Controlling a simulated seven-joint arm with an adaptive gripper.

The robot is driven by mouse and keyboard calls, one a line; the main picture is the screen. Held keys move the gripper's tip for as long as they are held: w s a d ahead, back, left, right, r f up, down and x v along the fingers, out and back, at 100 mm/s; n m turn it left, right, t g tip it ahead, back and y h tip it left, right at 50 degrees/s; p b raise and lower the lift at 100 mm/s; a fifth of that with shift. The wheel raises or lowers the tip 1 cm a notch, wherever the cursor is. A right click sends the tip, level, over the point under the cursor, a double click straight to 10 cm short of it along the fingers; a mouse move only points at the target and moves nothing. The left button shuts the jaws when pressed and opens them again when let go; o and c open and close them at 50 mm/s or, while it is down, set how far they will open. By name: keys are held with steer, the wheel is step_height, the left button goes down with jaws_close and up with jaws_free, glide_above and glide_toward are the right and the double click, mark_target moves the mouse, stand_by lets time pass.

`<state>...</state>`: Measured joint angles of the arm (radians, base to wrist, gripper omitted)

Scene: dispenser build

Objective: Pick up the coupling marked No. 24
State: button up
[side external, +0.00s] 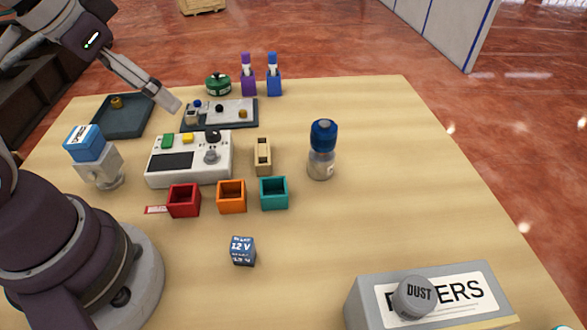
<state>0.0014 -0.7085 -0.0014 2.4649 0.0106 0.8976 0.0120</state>
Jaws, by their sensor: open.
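No marking "No. 24" is readable in the side external view. A small brass-coloured piece (117,102) sits in the dark grey tray (122,127) at the back left. Another small brass-coloured piece (243,114) is on the dark-and-grey board (228,107) right of the tray, with small blue and black pieces. I cannot tell which of these, if any, is the marked coupling. My gripper (174,105) reaches in from the upper left, seen edge-on between the tray and the board. It is open, and nothing shows held in it.
A white control box (190,172) stands in front of the board. Red (184,201), orange (231,196) and teal (274,194) bins line up before it. A blue-capped bottle (321,160) stands right of them. A grey box (365,300) is front right. The table's right side is mostly clear.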

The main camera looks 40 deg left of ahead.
steer(key=w+d+m, duration=0.2)
steer(key=w, duration=0.4)
steer(key=m+g+h, duration=0.2)
steer(key=m+h, duration=0.1)
steer(key=m, duration=0.2)
glide_toward(324, 126)
steer(key=x, duration=1)
steer(key=shift+w+d+f, duration=0.1)
steer(key=shift+f, duration=0.3)
steer(key=c, duration=1.3)
